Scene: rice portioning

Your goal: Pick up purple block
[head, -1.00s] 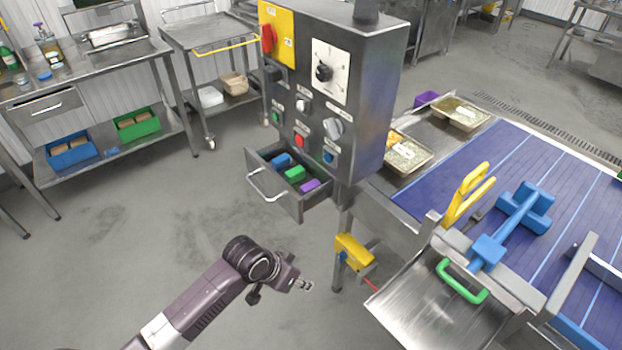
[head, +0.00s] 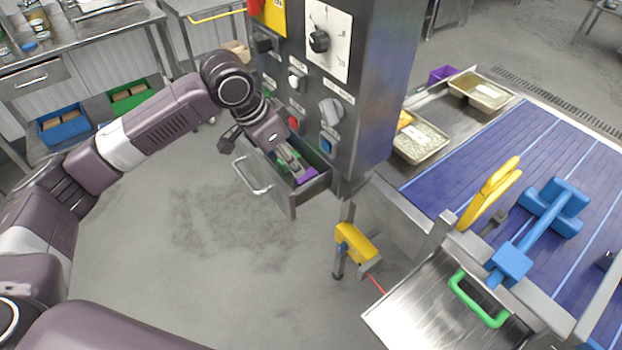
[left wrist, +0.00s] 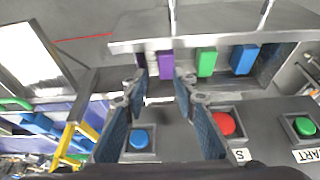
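The purple block (head: 307,175) lies in the open drawer of the control cabinet, at the drawer's right end in the head view. It also shows in the left wrist view (left wrist: 165,62). My left gripper (head: 296,171) reaches over the drawer. In the left wrist view my left gripper (left wrist: 160,82) is open, its two fingers apart, with the purple block showing between the tips and nothing held. I cannot tell how far the tips are above the block. My right gripper is not in view.
A green block (left wrist: 207,62) and a blue block (left wrist: 244,59) lie in the same drawer (head: 281,202) beside the purple one. The cabinet front (head: 340,85) with knobs and buttons rises right behind the drawer. A yellow bracket (head: 355,243) and the conveyor (head: 450,165) stand to the right.

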